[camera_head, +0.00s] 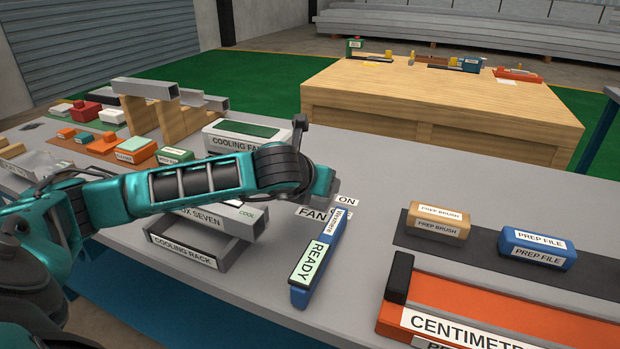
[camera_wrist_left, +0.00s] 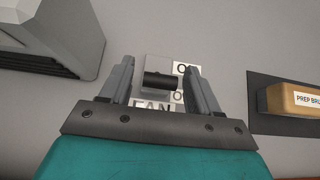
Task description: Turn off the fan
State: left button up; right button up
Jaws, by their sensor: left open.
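The fan switch (camera_wrist_left: 160,79) shows in the left wrist view as a dark toggle on a pale plate. A FAN label (camera_wrist_left: 152,105) lies below it, and partly covered labels stand at its right. In the head view the FAN label (camera_head: 312,214) and ON label (camera_head: 347,201) show beside my wrist, which hides the switch. My left gripper (camera_wrist_left: 160,68) is open, with one finger on each side of the toggle; I cannot tell whether they touch it. The cooling fan (camera_head: 248,132) is a pale box behind my arm. My right gripper is not in view.
A blue block labelled READY (camera_head: 313,262) lies just in front of the switch. The cooling rack (camera_head: 185,252) stands to the left. A prep brush (camera_head: 438,224) and prep file (camera_head: 538,249) lie on a dark mat at right. Bare grey table lies between.

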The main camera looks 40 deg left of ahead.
pick_arm(q)
jog(key=v, duration=1.2)
jog(key=shift+s+r, duration=0.15)
jog(key=shift+s+d, duration=0.1)
